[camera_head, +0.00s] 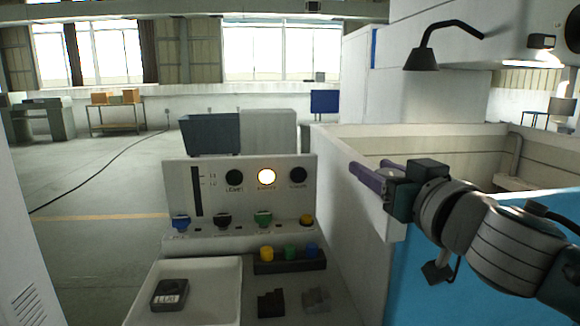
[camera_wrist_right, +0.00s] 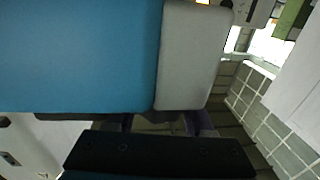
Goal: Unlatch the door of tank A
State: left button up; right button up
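Tank A appears to be the white-walled tank (camera_head: 352,190) at the right, though I see no letter on it. Its blue front panel (camera_head: 410,285), probably the door, is partly behind my right arm; the panel also fills the upper left of the right wrist view (camera_wrist_right: 75,55), beside a pale edge (camera_wrist_right: 188,55). My right gripper (camera_head: 372,174) has purple fingers, apart and empty, over the tank's near left corner. A small dark block (camera_head: 437,273) shows below the arm before the panel; I cannot tell whether it is a latch. My left gripper is out of view.
A control panel (camera_head: 215,215) with a lit middle lamp (camera_head: 266,177) and coloured knobs stands left of the tank. Before it are a white tray (camera_head: 228,278) holding a dark labelled block (camera_head: 170,293), and a button box (camera_head: 290,266). A black lamp (camera_head: 421,60) overhangs the tank.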

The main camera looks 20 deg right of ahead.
aim_at(403, 173)
grip_shut()
jog(key=shift+d+f+m+h+b, duration=0.1)
jog(key=shift+f+m+h+b, duration=0.05)
jog(key=shift+m+h+b, duration=0.55)
jog(key=m+g+h+b, duration=0.3)
jog(key=h+b, duration=0.1)
jog(key=b, duration=0.2)
jog(key=s+d+m+g+h+b, duration=0.1)
jog(key=m+g+h+b, duration=0.2)
jog(key=b, duration=0.3)
jog(key=d+m+g+h+b, duration=0.1)
jog(key=m+g+h+b, duration=0.2)
jog(key=h+b, duration=0.2)
jog(key=shift+s+d+f+m+g+b, duration=0.15)
jog(key=shift+s+m+g+b, duration=0.2)
jog(key=shift+b, duration=0.6)
jog(key=shift+s+d+r+m+g+h+b, duration=0.1)
jog(key=shift+s+r+m+g+h+b, duration=0.1)
jog(key=shift+m+g+h+b, duration=0.55)
jog(key=shift+s+r+m+g+h+b, duration=0.15)
jog(key=shift+m+g+b, duration=0.35)
jog(key=shift+g, duration=0.6)
jog(key=shift+m+g, duration=0.3)
